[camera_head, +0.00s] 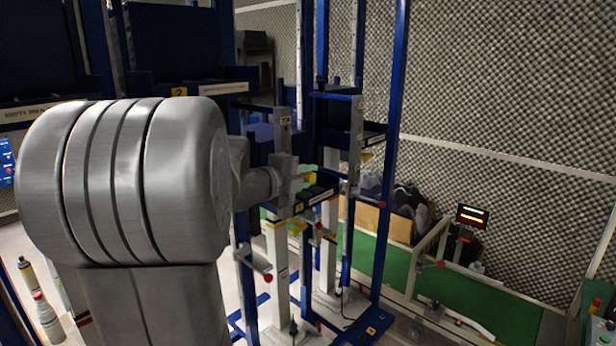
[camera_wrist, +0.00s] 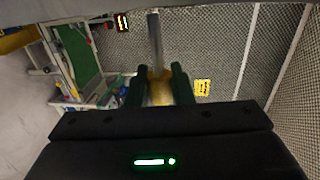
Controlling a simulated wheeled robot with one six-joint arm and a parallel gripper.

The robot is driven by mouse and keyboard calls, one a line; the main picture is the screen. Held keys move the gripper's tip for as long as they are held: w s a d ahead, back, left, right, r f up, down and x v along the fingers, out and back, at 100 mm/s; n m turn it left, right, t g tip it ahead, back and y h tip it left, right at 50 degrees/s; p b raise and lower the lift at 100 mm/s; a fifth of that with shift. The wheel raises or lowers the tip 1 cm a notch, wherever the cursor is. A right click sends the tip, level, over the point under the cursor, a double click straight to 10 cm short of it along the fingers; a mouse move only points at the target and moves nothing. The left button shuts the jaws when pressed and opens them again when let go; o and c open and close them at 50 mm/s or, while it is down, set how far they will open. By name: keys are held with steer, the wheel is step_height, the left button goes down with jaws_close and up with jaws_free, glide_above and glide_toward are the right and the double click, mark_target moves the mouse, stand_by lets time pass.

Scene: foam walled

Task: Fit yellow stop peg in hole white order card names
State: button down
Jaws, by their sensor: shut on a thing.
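In the wrist view my gripper (camera_wrist: 160,72) has its two dark fingers closed on the yellow stop peg (camera_wrist: 160,94). The peg's grey metal shaft (camera_wrist: 154,40) points up and away beyond the fingertips, with its far end near the picture's top edge. The peg cannot be made out clearly there. No hole or white order card can be told for sure in either view.
Blue racks with shelves and light posts stand around my arm. A green-floored conveyor (camera_head: 480,310) and a small lit display (camera_head: 472,216) are at the right. The display also shows in the wrist view (camera_wrist: 122,22). A yellow sign (camera_wrist: 202,87) shows past my fingers. Foam walls close the back.

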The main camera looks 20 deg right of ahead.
steer(key=shift+w+a, duration=0.25)
steer(key=shift+w, duration=0.35)
steer(key=shift+w+a, duration=0.25)
steer(key=shift+w, duration=0.35)
steer(key=c, duration=1.2)
jaws_free()
steer(key=shift+a, duration=0.15)
steer(key=b+v, duration=0.3)
steer(key=v, duration=1)
steer(key=shift+s+a+r, duration=0.1)
steer(key=shift+s+a, duration=0.05)
steer(key=shift+a, duration=0.15)
steer(key=shift+d, duration=0.1)
